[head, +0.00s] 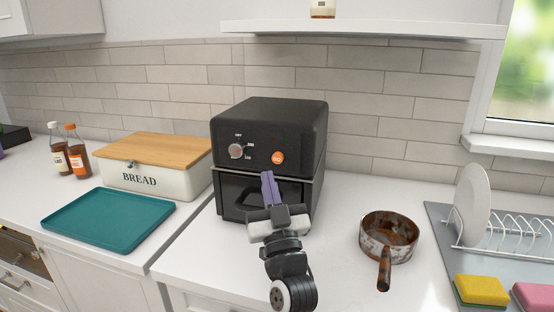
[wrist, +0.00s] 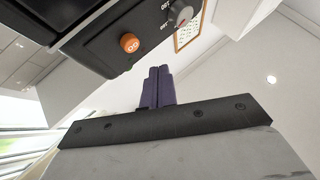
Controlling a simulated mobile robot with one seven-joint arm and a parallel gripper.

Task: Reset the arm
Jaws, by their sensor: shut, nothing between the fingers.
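My gripper (head: 268,186) is shut and empty, with its purple fingers together. In the head view it is in front of the black air fryer (head: 270,140), over the drawer front and just below the orange button (head: 278,158). I cannot tell whether the fingertips touch the fryer. In the wrist view the shut fingers (wrist: 158,86) point past the fryer's front panel (wrist: 100,40), which shows at the upper left with the orange button and the dial. My arm hides part of the fryer's drawer and handle.
A teal tray (head: 108,220), a bread box (head: 150,180) and two bottles (head: 76,150) stand on the left counter. A rusty pan (head: 378,250) sits to the right, near a dish rack (head: 500,236) with a plate (head: 473,205). Sponges (head: 481,291) lie at the front right. A shelf (head: 360,29) hangs above.

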